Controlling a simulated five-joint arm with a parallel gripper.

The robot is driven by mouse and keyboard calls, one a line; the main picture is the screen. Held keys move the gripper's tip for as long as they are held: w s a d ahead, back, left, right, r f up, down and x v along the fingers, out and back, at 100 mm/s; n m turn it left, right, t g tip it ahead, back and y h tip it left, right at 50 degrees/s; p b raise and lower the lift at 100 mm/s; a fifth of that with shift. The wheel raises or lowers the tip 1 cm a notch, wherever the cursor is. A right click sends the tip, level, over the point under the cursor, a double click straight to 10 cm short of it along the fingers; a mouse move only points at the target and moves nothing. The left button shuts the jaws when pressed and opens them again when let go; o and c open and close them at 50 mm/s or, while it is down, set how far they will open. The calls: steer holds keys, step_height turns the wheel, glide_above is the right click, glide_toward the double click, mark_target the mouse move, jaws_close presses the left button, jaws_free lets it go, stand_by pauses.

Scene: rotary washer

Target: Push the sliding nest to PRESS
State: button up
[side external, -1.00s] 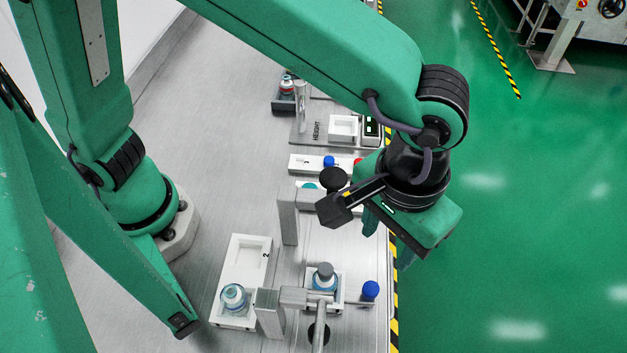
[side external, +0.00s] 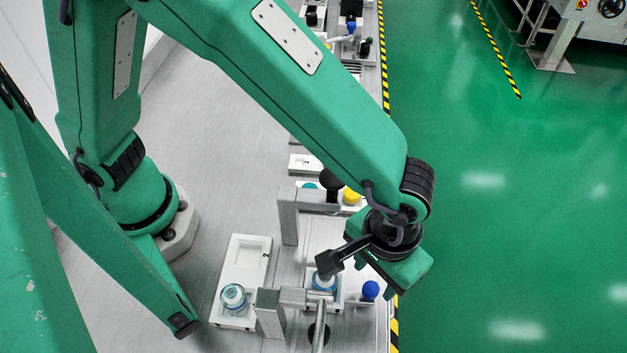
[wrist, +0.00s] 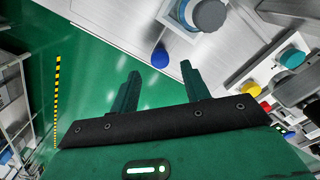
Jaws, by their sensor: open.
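The sliding nest (side external: 338,303) is a small white block carrying a bottle with a grey cap (wrist: 209,15). A blue knob (side external: 370,290) stands at its right end, towards the bench edge. In the wrist view the nest (wrist: 172,22) is at the top and the blue knob (wrist: 160,57) is just beyond and between my fingertips. My gripper (wrist: 160,72) is open and empty. In the side view my gripper (side external: 374,277) is beside and apparently above the blue knob; contact cannot be told. My wrist hides part of the bottle. No PRESS label is readable.
A white tray (side external: 253,252) marked 2 holds another bottle (side external: 233,297) to the left. A grey post (side external: 288,216) with a black knob (side external: 331,183) stands behind the nest, and a metal bar crosses in front.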

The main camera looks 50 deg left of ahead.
mark_target(371, 286)
steer(key=shift+f, duration=2.05)
jaws_close()
